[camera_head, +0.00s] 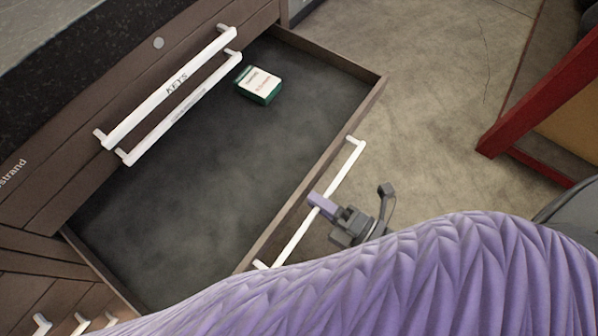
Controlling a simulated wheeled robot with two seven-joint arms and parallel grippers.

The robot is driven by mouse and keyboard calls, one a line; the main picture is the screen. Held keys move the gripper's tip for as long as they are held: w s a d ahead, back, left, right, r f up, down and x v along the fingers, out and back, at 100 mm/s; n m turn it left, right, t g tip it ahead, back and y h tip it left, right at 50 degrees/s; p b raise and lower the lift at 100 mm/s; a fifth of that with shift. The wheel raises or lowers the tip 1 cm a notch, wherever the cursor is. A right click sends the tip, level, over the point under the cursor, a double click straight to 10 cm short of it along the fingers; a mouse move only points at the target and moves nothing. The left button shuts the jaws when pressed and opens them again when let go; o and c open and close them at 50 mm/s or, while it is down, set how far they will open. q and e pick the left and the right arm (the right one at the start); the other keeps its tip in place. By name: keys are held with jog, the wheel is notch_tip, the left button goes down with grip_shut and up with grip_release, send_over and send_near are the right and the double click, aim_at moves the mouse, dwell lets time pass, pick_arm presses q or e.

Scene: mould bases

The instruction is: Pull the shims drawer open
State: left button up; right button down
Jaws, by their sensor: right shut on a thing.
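A brown drawer (372,97) stands pulled out from the cabinet, with a dark grey inner floor. A small green and white box (258,85) lies inside near its far corner. The drawer's white bar handle (345,172) runs along its front; no name for this drawer can be read. My right gripper (322,205) is shut on this handle near its middle. My purple right arm covers the lower right and hides part of the drawer's near end. My left gripper is not in view.
More white handles (80,323) show at lower left. A red-framed piece (535,95) stands at right. Bare concrete floor (440,110) lies between it and the drawer.

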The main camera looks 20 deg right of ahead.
jog(key=v, duration=0.3)
jog(key=c, duration=0.5)
grip_release()
jog(key=v, duration=1)
jog(key=shift+p, duration=0.4)
